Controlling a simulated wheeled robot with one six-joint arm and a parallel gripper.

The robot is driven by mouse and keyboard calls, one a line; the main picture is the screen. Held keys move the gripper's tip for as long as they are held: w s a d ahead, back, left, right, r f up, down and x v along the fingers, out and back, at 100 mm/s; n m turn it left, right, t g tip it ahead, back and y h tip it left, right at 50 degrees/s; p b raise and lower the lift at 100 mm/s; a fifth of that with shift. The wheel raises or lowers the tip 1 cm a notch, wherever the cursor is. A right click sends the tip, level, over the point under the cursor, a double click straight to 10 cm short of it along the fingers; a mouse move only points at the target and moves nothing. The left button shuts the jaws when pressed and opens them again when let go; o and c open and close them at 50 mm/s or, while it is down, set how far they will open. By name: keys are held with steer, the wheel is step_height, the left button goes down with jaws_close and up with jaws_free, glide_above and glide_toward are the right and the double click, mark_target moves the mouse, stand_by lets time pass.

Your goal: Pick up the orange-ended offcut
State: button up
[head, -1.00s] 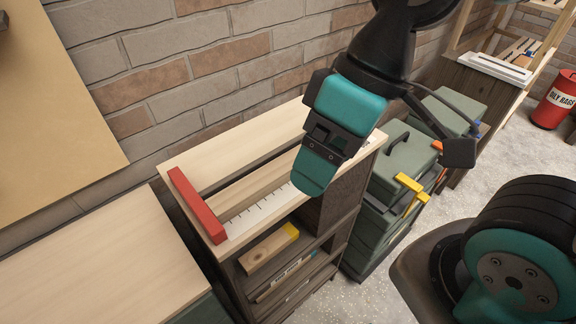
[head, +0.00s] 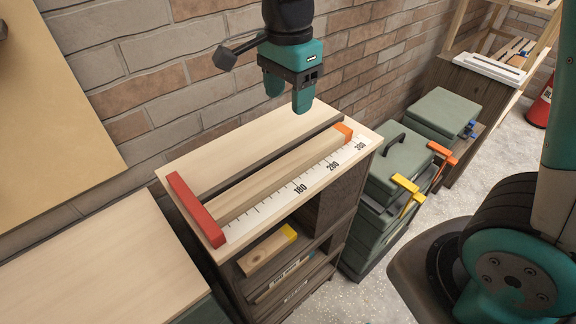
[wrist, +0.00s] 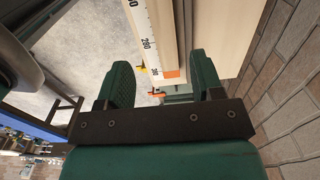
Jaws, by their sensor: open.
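The orange-ended offcut (head: 287,176) is a long wooden bar lying on the bench top beside a white measuring scale. Its left end is at the red stop and its orange end is at the right, near the 280 to 300 marks. My gripper (head: 288,101) is open and empty, above the back of the bench and apart from the offcut. In the wrist view, the offcut's orange end (wrist: 171,74) shows between the two fingers of my gripper (wrist: 158,72), beyond their tips.
A red stop block (head: 196,208) stands at the bench's left end. A yellow-ended offcut (head: 267,251) lies on a shelf below. Green toolboxes (head: 398,160) stand to the right. A brick wall (head: 150,85) is close behind the bench.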

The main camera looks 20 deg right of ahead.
steer(key=p, duration=0.2)
glide_above(288, 162)
step_height(288, 162, down, 12)
steer(key=shift+r, duration=0.2)
steer(key=shift+s+f+p, duration=0.1)
steer(key=shift+f+p, duration=1.05)
steer(key=shift+f, duration=1.5)
steer(key=c, duration=0.9)
steer(key=shift+c, duration=0.2)
steer(key=shift+r, duration=0.1)
